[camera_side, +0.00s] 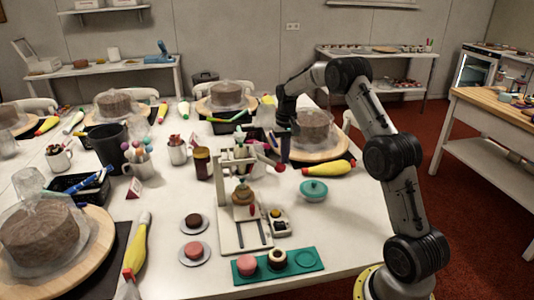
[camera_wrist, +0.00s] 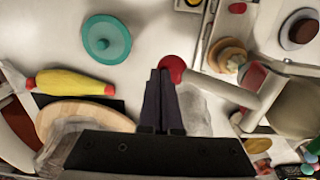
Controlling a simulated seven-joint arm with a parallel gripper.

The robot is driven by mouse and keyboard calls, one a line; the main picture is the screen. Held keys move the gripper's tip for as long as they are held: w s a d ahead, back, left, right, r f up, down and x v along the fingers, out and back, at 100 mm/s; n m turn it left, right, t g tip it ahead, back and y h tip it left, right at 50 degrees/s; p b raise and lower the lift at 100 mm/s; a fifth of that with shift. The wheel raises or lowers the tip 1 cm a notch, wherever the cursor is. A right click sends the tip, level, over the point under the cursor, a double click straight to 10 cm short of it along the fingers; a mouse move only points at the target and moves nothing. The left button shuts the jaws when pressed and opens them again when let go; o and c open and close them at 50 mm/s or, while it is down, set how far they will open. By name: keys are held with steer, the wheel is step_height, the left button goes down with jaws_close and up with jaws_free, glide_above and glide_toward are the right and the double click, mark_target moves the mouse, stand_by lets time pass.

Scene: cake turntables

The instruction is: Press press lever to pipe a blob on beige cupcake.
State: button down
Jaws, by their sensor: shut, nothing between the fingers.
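The press (camera_side: 228,170) is a pale frame on a white base at the table's middle. Its press lever (camera_wrist: 230,92) is a light bar ending in a red knob (camera_wrist: 173,67); the knob also shows in the side view (camera_side: 279,168). My gripper (camera_wrist: 160,75) is shut and empty, its dark fingertips pointing down right beside the knob; I cannot tell whether they touch. A beige, brown-topped round thing, apparently the beige cupcake (camera_side: 242,195), is within the press frame; it also shows in the wrist view (camera_wrist: 228,55). Its lower part is partly hidden.
A teal lidded dish (camera_side: 313,190) and a yellow piping bag (camera_side: 329,168) lie right of the press. A green tray (camera_side: 305,262) with cupcakes and two small plates stand in front. A covered cake (camera_side: 315,125) stands behind my gripper.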

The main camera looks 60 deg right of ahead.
stand_by(0.4)
step_height(320, 180, up, 9)
stand_by(0.6)
